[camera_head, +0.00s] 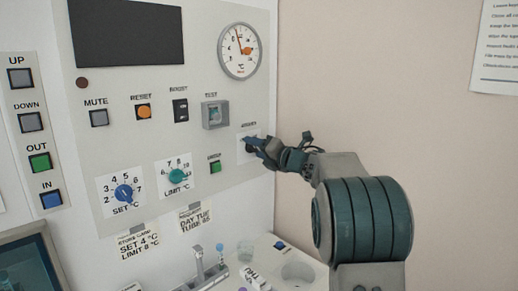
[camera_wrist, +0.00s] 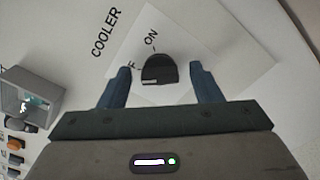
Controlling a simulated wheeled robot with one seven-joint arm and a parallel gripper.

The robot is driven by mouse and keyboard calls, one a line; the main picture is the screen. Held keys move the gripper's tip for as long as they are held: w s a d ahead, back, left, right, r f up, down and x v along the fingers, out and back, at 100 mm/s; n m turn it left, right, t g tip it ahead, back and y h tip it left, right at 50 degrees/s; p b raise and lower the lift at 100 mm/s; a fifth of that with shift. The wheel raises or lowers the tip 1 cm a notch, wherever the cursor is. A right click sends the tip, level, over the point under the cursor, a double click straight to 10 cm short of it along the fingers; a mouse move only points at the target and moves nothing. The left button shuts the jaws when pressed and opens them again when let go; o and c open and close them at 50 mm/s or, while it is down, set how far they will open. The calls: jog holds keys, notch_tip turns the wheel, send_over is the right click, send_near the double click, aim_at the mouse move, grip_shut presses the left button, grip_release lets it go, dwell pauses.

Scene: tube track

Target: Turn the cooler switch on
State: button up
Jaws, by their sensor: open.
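The cooler switch is a black rotary knob (camera_wrist: 158,70) on a white plate, with COOLER printed beside it. An ON label and a partly hidden label ending in F stand near the knob; I cannot tell for sure which one it points to. My gripper (camera_wrist: 161,74) is open, with one blue finger on each side of the knob and visible gaps between. In the head view, my gripper (camera_head: 265,146) reaches in from the right to the cooler plate (camera_head: 243,157) and covers part of the switch.
A grey guarded switch (camera_head: 214,114) sits to the left, and also shows in the wrist view (camera_wrist: 30,92). A green button (camera_head: 215,167), teal limit dial (camera_head: 177,175) and orange reset button (camera_head: 143,112) share the panel. A counter with small items (camera_head: 298,271) lies below.

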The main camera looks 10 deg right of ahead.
jog(key=c, duration=1)
jog(key=shift+m, duration=0.3)
jog(key=m+p, duration=0.1)
jog(key=m, duration=0.2)
jog(key=shift+d+m+p, duration=0.1)
jog(key=shift+m+p, duration=0.2)
jog(key=shift+p, duration=0.1)
jog(key=m+p, duration=0.2)
jog(key=m, duration=0.2)
jog(key=shift+m, duration=0.3)
jog(key=m+p, duration=0.2)
jog(key=m, duration=0.2)
jog(key=shift+p, duration=0.4)
jog(key=shift+f+m+p, duration=0.15)
jog(key=shift+m+p, duration=0.65)
jog(key=shift+m, duration=0.8)
